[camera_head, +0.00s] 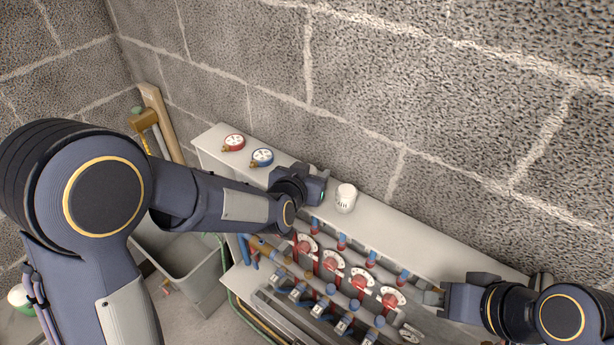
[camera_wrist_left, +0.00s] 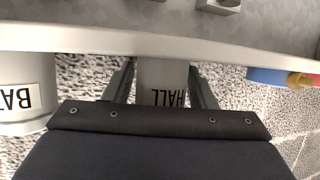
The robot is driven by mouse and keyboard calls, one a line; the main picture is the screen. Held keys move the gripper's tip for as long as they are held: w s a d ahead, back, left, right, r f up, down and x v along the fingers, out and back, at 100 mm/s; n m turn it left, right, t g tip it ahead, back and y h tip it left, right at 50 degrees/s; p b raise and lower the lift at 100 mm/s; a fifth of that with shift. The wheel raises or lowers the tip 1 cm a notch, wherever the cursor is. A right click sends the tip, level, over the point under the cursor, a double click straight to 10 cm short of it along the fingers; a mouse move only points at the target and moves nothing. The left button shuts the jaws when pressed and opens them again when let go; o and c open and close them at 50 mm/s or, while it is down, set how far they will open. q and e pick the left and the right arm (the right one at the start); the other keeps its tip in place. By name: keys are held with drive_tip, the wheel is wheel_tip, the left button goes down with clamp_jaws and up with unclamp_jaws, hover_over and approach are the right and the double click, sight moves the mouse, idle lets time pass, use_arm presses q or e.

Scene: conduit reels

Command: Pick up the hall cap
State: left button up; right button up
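The hall cap (camera_wrist_left: 162,80) is a white piece marked HALL. In the left wrist view, which looks upside down, it sits between the two dark fingers of my left gripper (camera_wrist_left: 162,75), against the pale ledge. The fingers lie very close to its sides; I cannot tell whether they touch it. In the head view my left gripper (camera_head: 318,190) is over the ledge and hides this cap. A second white cap (camera_head: 346,197) stands upright just right of it; its label starts with BA in the wrist view (camera_wrist_left: 22,95). My right gripper (camera_head: 432,298) is by the rightmost valves, fingers unclear.
The pale ledge (camera_head: 410,235) runs along a block wall. A red gauge (camera_head: 233,142) and a blue gauge (camera_head: 262,157) lie on its left part. Red valves (camera_head: 333,262) and pipes sit below in front. A grey bin (camera_head: 190,255) stands at lower left.

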use_arm(q)
drive_tip(key=c, duration=0.7)
drive_tip(key=shift+c, duration=0.2)
